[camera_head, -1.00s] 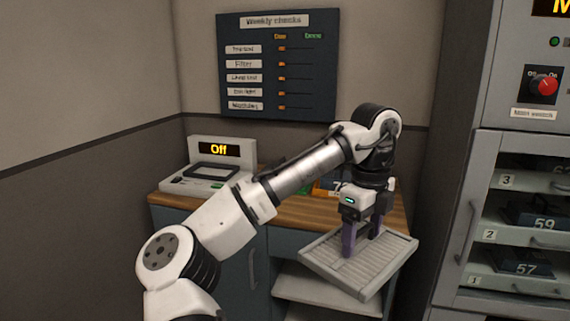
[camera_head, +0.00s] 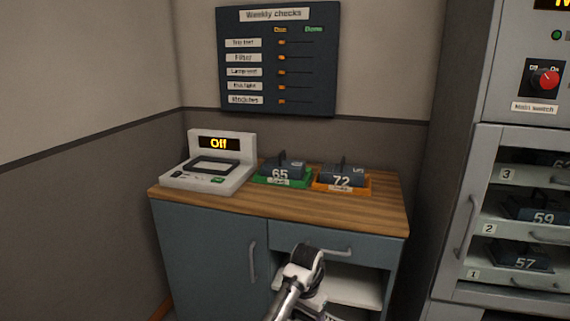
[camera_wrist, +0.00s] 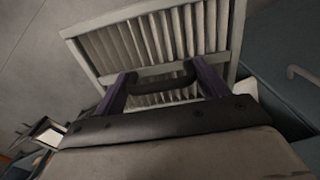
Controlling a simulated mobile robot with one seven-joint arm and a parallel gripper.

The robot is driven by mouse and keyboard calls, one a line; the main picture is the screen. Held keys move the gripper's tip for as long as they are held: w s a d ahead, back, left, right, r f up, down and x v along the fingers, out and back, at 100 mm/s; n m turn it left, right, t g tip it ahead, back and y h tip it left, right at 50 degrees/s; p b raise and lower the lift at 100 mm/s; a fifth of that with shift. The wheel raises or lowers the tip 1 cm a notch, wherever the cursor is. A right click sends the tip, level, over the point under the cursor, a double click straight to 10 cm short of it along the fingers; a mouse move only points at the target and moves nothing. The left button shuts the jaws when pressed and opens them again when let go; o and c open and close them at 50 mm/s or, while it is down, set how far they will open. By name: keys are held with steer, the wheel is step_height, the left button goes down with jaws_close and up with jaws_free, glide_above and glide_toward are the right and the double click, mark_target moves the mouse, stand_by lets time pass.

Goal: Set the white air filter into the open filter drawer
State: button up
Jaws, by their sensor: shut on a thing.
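The white air filter (camera_wrist: 150,40) fills the upper middle of the wrist view, a pale frame around pleated slats with a dark handle (camera_wrist: 160,80). My gripper (camera_wrist: 163,82) has its purple fingers at the two ends of this handle and is shut on it. The filter appears tilted. I cannot make out the open filter drawer in either view.
A blue cabinet (camera_head: 205,255) with a wooden top (camera_head: 230,207) has a closed-looking drawer and an open white shelf (camera_head: 352,288) close to my arm. A grey rack (camera_head: 470,190) with numbered bays stands at right. The floor is mostly out of view.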

steer(key=s+a+f+n, duration=0.2)
steer(key=s+f, duration=0.4)
steer(key=f, duration=0.4)
steer(key=s+a+f+n, duration=0.3)
steer(key=s+f+n, duration=0.2)
steer(key=f, duration=0.6)
steer(key=shift+s+a+f, duration=0.15)
steer(key=shift+s+a, duration=0.05)
steer(key=shift+s, duration=0.95)
